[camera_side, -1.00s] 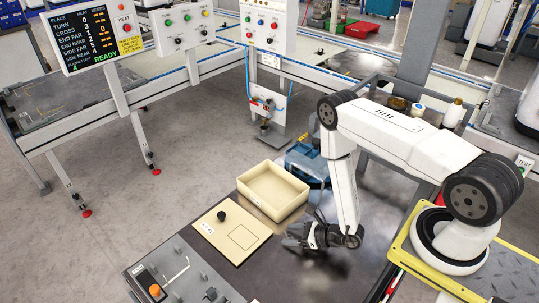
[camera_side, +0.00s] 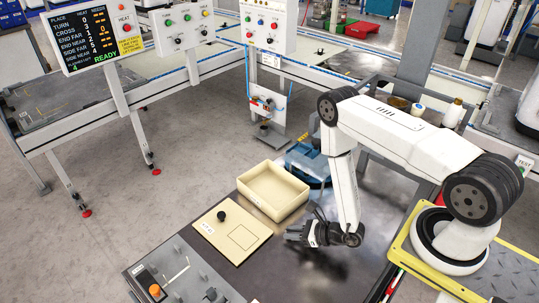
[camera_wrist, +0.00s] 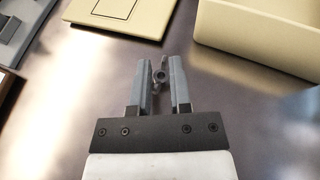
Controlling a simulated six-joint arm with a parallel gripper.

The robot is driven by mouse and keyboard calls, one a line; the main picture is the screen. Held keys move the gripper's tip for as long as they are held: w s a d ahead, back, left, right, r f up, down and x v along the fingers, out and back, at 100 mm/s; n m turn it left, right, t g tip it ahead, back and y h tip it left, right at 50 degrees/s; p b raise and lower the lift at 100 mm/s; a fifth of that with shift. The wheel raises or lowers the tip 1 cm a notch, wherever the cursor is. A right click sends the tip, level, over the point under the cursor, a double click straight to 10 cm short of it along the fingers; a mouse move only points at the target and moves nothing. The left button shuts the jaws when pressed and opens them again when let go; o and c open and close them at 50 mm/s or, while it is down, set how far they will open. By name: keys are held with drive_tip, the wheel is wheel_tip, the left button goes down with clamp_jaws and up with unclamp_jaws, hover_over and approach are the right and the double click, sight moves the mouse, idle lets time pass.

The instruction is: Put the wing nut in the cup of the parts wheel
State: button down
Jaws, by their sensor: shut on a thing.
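My gripper (camera_wrist: 163,82) is shut on a small grey metal wing nut (camera_wrist: 160,75), held between the two fingertips in the wrist view. In the side view my gripper (camera_side: 297,236) is low above the dark table, right of a cream board, and the wing nut cannot be made out there. I cannot pick out a parts wheel or its cup in either view.
A cream open tray (camera_side: 245,189) stands behind the gripper's left. The cream board (camera_side: 218,249) bears a black knob (camera_side: 222,216) and a square outline. A grey control box (camera_side: 178,272) with an orange knob is at front left. A blue object (camera_side: 303,158) is behind the tray.

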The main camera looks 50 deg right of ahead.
wheel_tip(320, 180, up, 9)
idle(0.7)
drive_tip(key=shift+r, duration=0.1)
idle(0.5)
drive_tip(key=w+r, duration=0.5)
drive_tip(key=r, duration=0.4)
drive_tip(key=w+d+r+n+y, duration=0.1)
drive_tip(key=w+r, duration=0.4)
drive_tip(key=r, duration=0.5)
drive_tip(key=shift+g, duration=0.3)
drive_tip(key=shift+w+d+r, duration=0.1)
drive_tip(key=shift+r, duration=0.15)
wheel_tip(320, 180, up, 10)
drive_tip(key=w+m+t+h, duration=0.1)
drive_tip(key=w+m+h, duration=0.1)
